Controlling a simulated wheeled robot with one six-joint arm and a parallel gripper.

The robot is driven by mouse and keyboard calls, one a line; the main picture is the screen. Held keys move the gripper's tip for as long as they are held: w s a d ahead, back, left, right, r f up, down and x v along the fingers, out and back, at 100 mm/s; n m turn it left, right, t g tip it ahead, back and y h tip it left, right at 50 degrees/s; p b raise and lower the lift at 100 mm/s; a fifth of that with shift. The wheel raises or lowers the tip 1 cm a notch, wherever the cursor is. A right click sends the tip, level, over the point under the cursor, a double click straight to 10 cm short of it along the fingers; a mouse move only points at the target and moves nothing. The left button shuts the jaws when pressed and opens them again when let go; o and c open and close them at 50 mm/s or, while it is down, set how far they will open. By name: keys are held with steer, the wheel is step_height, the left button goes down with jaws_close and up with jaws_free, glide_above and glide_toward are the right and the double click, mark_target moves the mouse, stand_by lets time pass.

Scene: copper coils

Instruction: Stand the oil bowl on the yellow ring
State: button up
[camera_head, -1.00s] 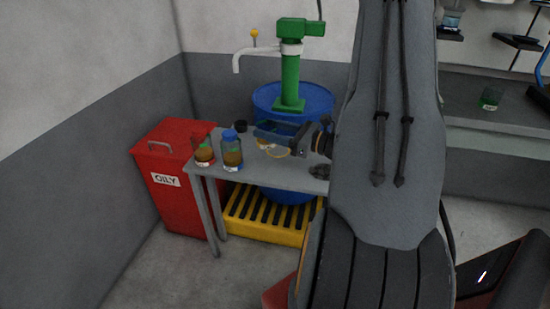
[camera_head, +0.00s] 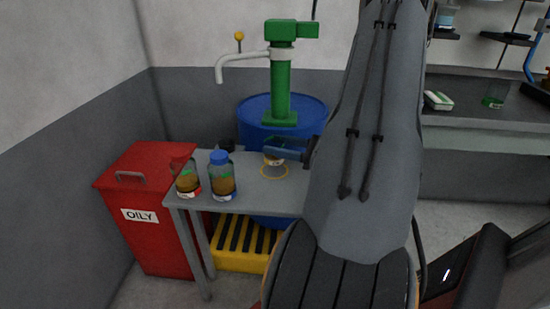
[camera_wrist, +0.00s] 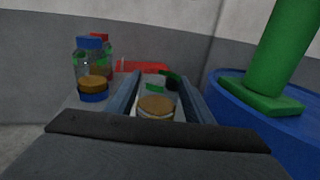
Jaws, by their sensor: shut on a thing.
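My gripper (camera_head: 271,150) reaches in from the right over the grey table and is shut on the oil bowl (camera_head: 272,160), a small clear vessel with amber oil and a pale label. In the wrist view the oil bowl (camera_wrist: 157,106) sits between the two blue-grey fingers, which hide its sides. The yellow ring (camera_head: 274,177) lies on the tabletop directly below the bowl. The bowl's base overlaps the ring's far part in the head view. I cannot tell whether it touches the table.
Two oil jars (camera_head: 222,178) (camera_head: 188,182) stand on the table's left part. A small black object (camera_head: 227,145) is behind them. A blue drum (camera_head: 255,115) with a green pump (camera_head: 281,85) stands behind the table. A red OILY bin (camera_head: 150,185) is at left.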

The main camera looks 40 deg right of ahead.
steer(key=shift+f, duration=1.85)
steer(key=shift+f, duration=0.15)
steer(key=o, duration=1.2)
steer(key=shift+s+d, duration=0.1)
steer(key=shift+s, duration=0.15)
steer(key=v, duration=1.1)
steer(key=shift+s, duration=0.2)
